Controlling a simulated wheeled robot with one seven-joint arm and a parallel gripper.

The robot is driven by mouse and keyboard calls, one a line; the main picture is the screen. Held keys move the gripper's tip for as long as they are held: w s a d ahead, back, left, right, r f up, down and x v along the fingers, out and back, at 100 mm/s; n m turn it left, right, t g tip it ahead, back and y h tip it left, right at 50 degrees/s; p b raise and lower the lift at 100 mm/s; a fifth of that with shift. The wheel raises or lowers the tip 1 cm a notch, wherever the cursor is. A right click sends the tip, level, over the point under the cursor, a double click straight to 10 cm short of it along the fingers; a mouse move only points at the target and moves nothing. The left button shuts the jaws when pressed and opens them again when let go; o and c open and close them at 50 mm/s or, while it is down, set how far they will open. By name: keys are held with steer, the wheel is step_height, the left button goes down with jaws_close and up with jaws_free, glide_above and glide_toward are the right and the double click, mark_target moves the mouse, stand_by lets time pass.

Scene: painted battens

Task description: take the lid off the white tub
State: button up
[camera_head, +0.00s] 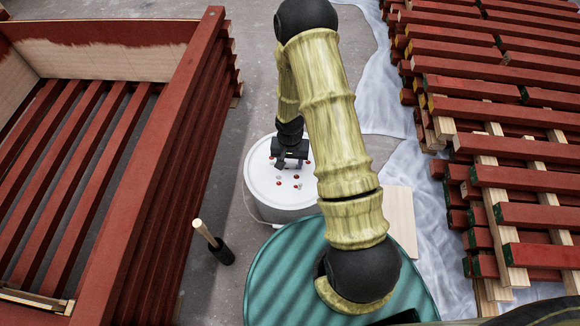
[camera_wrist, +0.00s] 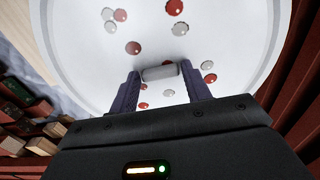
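The white tub (camera_head: 282,212) stands on the grey floor just beyond the green round surface. Its white lid (camera_head: 270,185), spotted with red and pale paint drops, lies on its top; the lid also fills much of the wrist view (camera_wrist: 90,60). A short grey handle (camera_wrist: 160,72) rises from the lid. My gripper (camera_head: 284,165) is over the lid, pointing down. In the wrist view its two dark fingers (camera_wrist: 161,84) stand at the two ends of the handle, with no gap showing, so it looks shut on it. The head view partly hides the fingertips.
A red-painted wooden crate (camera_head: 188,95) stands on the left. Stacked red battens (camera_head: 500,110) fill the right. A pale board (camera_head: 400,215) and plastic sheeting (camera_head: 420,180) lie right of the tub.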

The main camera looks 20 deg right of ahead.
mark_target(290, 164)
steer(key=c, duration=0.7)
steer(key=shift+o, duration=0.2)
steer(key=shift+r, duration=0.1)
step_height(290, 164, up, 10)
steer(key=p, duration=0.5)
